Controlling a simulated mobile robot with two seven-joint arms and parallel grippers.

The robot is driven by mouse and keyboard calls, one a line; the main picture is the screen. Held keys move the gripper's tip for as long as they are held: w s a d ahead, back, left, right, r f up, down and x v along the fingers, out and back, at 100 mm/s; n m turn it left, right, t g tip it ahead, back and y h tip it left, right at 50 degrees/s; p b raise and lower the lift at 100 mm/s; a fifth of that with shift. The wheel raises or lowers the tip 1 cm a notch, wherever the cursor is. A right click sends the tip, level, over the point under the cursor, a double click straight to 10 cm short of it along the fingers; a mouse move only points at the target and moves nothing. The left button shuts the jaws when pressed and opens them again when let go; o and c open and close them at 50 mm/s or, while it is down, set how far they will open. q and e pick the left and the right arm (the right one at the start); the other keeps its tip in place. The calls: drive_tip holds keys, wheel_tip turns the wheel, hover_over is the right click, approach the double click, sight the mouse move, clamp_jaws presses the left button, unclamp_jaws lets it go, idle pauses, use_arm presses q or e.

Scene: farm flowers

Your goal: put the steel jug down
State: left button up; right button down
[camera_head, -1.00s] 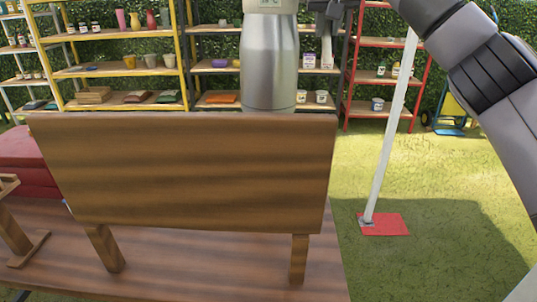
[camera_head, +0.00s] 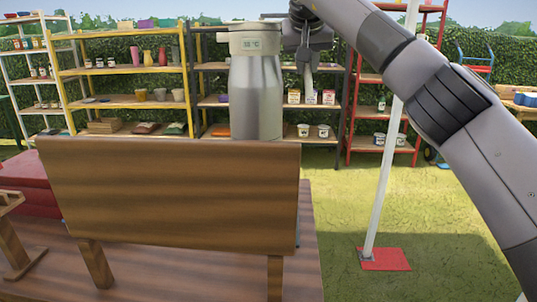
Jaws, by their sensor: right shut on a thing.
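The steel jug (camera_head: 257,98) is a tall brushed-metal body with a pale lid and a small temperature display. It stands upright in the picture, just above and behind the top edge of a wooden board. Its lowest part is at or behind that edge, so I cannot tell whether the base touches anything. My right gripper (camera_head: 303,45) is right beside the upper right side of the jug and is shut on it; the exact grip at the handle is hard to make out. My left gripper is not in view.
The upright wooden board (camera_head: 170,195) stands on legs on a wooden table (camera_head: 190,280) and hides the space behind it. Shelves with pots and jars (camera_head: 125,98) line the hedge. A white pole (camera_head: 385,180) stands on a red base at right. Grass lies open beyond the table.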

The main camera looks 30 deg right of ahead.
use_arm(q)
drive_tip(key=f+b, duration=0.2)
drive_tip(key=b, duration=0.1)
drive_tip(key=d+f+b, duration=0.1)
drive_tip(key=b, duration=0.1)
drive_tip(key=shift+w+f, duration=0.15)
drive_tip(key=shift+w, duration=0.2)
use_arm(e)
wheel_tip(320, 180, down, 19)
drive_tip(key=shift+f, duration=0.15)
drive_tip(key=c, duration=1.1)
unclamp_jaws()
drive_tip(key=shift+f, duration=0.35)
drive_tip(key=shift+c, duration=0.2)
drive_tip(key=shift+o, duration=0.8)
drive_tip(key=shift+s+r, duration=0.1)
